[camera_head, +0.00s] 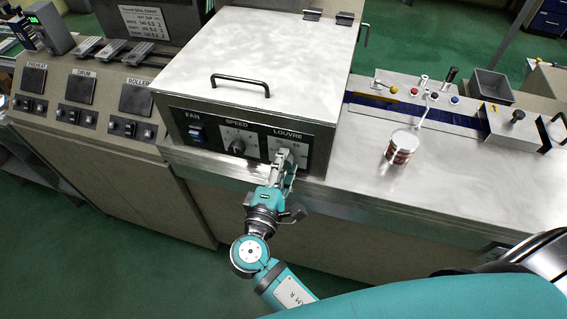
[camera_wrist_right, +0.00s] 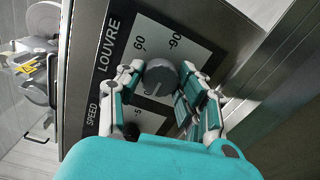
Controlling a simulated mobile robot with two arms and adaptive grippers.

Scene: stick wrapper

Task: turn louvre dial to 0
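The louvre dial (camera_wrist_right: 160,77) is a round grey knob on a pale scale plate, with a small light mark on its lower part in the right wrist view. The numbers 60 and 90 show above it in that view; the rest of the scale is partly hidden by my fingers. My right gripper (camera_wrist_right: 162,68) has one finger on each side of the knob, very close to it. I cannot tell whether both fingertips press on it. In the head view the right gripper (camera_head: 286,160) covers the dial under the LOUVRE label (camera_head: 288,134). My left gripper is out of view.
The speed knob (camera_head: 237,147) and fan switch (camera_head: 196,133) sit left of the dial on the same panel. The metal box (camera_head: 270,50) has a black handle (camera_head: 240,82). A red and white can (camera_head: 402,147) stands on the counter (camera_head: 460,180) to the right.

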